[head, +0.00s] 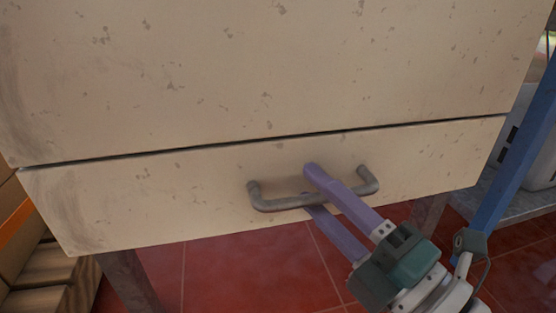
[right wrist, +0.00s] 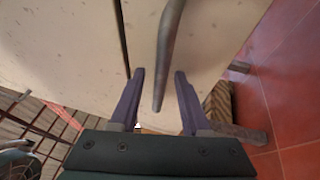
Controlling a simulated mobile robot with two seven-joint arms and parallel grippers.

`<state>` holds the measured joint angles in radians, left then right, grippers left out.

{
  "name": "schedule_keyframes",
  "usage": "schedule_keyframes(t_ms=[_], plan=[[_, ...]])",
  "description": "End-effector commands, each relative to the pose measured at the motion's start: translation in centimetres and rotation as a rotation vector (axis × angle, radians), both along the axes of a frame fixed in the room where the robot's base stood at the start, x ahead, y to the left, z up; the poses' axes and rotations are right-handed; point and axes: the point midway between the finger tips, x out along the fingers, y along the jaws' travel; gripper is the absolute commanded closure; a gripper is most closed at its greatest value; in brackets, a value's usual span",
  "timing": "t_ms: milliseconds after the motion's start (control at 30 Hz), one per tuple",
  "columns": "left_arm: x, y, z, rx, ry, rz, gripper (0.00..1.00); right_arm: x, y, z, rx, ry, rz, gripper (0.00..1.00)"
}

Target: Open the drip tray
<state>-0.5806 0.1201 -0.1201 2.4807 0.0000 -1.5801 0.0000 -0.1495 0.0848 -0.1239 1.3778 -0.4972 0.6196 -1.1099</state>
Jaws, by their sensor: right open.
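The drip tray (head: 120,205) is a low cream drawer front with worn, chipped paint, flush under a larger cream panel. It looks closed, with only a thin dark seam above it. Its grey metal bar handle (head: 275,204) is also in the right wrist view (right wrist: 170,45). My right gripper (head: 312,189) is open at the handle, one purple finger above the bar and the other below it. In the right wrist view the bar runs between the two fingers (right wrist: 159,75), with gaps visible on both sides. My left gripper is not in view.
The large cream panel (head: 270,70) rises above the tray. Grey legs (head: 130,283) stand below, on a red tiled floor (head: 240,275). Stacked wooden slats (head: 40,275) are at the lower left. A blue post (head: 510,160) stands close on the right.

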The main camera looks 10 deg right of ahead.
Motion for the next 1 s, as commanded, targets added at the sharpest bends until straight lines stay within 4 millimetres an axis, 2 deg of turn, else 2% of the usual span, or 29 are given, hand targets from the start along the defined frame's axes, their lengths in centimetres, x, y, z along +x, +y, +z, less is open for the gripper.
schedule_keyframes(t_ms=[100, 500, 1000], plan=[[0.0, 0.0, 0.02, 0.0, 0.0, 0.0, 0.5, -0.02, 0.0, 0.03, 0.0, 0.0, 0.0, 0.54], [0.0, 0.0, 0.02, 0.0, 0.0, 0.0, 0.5, -0.05, -0.02, 0.0, 0.001, 0.0, 0.0, 0.99], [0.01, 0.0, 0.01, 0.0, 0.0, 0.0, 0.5, -0.05, -0.02, -0.01, 0.001, 0.0, 0.0, 1.0]])
